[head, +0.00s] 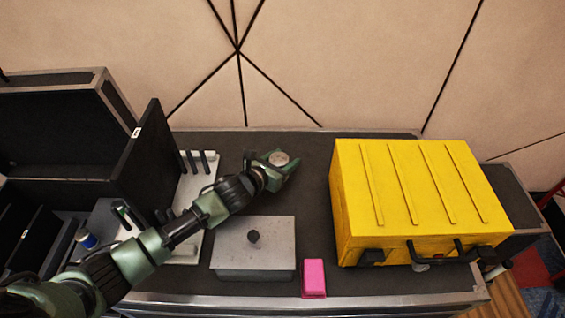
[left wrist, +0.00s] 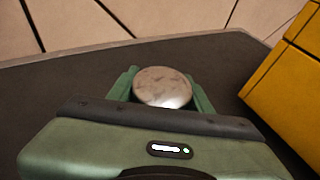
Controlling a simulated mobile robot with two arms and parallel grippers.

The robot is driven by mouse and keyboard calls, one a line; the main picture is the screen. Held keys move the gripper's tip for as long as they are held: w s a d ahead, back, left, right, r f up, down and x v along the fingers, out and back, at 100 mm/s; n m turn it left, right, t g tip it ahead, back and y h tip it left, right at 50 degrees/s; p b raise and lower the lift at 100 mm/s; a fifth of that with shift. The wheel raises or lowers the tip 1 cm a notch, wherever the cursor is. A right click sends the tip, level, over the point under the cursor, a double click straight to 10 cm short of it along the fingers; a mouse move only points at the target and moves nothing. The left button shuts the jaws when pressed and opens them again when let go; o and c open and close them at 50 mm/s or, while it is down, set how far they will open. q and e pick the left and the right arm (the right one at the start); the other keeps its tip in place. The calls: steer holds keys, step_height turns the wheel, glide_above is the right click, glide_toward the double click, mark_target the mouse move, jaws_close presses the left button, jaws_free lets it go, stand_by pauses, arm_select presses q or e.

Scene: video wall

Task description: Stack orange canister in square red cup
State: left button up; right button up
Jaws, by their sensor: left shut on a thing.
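My left gripper (head: 276,163) is over the back middle of the dark table top, shut on a round thing with a mottled silvery-grey top (head: 279,158). In the left wrist view this round top (left wrist: 162,87) sits between the green fingers (left wrist: 162,90); its sides are hidden, so I cannot tell their colour. I see no clearly orange canister and no clearly red square cup. A small pink block-like thing (head: 314,278) stands at the table's front edge, apart from the gripper; I cannot tell whether it is hollow. My right gripper is not seen.
A large yellow case (head: 415,190) fills the table's right side. A grey metal box with a black knob (head: 254,250) stands left of the pink thing. A white rack with black rods (head: 196,185) and open black cases (head: 60,125) are at left.

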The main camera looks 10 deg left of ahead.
arm_select(q)
steer(key=shift+s+d+r, duration=0.1)
steer(key=o, duration=1.5)
